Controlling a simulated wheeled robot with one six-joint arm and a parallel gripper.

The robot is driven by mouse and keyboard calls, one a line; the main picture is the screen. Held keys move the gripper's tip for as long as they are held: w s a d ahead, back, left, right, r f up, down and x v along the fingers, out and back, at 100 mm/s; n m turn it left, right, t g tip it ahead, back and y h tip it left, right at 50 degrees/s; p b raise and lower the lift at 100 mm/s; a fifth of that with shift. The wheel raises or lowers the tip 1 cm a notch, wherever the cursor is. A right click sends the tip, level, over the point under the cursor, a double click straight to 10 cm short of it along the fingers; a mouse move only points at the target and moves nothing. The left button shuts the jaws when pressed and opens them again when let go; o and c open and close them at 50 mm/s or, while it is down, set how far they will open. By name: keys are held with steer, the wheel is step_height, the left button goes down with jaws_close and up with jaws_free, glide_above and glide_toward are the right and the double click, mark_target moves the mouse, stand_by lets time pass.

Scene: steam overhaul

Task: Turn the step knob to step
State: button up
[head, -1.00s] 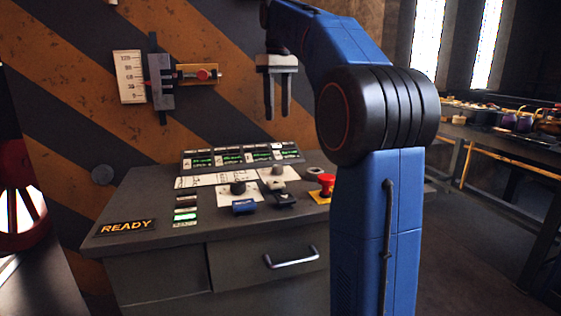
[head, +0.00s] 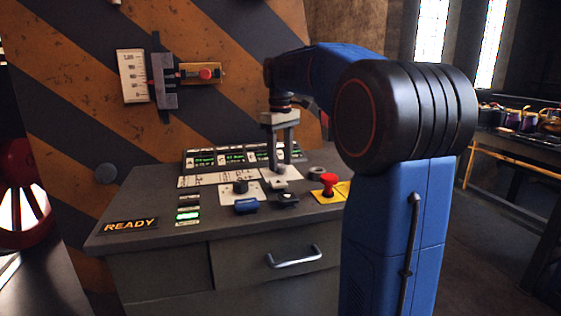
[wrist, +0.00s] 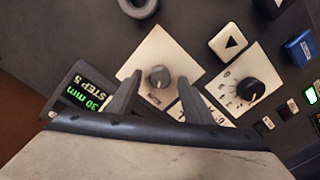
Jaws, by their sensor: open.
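A small grey knob (wrist: 159,77) sits on a white plate in the wrist view; it also shows in the head view (head: 278,182), just below my gripper (head: 281,167). The lettering by it is too small to read surely. A black knob (wrist: 249,88) with a pointer and a marked scale sits to its right in the wrist view, and to its left in the head view (head: 240,187). I cannot tell by label which is the step knob. My gripper is open, its fingers (wrist: 158,88) pointing down on either side of the grey knob; contact is not visible.
A red mushroom button (head: 329,182) on yellow stands right of the knobs. Lit displays (head: 205,158) line the console's back. A "READY" sign (head: 131,225) is at left.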

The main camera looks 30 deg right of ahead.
steer(key=shift+f, duration=0.4)
steer(key=c, duration=1.1)
steer(key=shift+o, duration=0.2)
steer(key=shift+m, duration=0.4)
steer(key=m, duration=1.1)
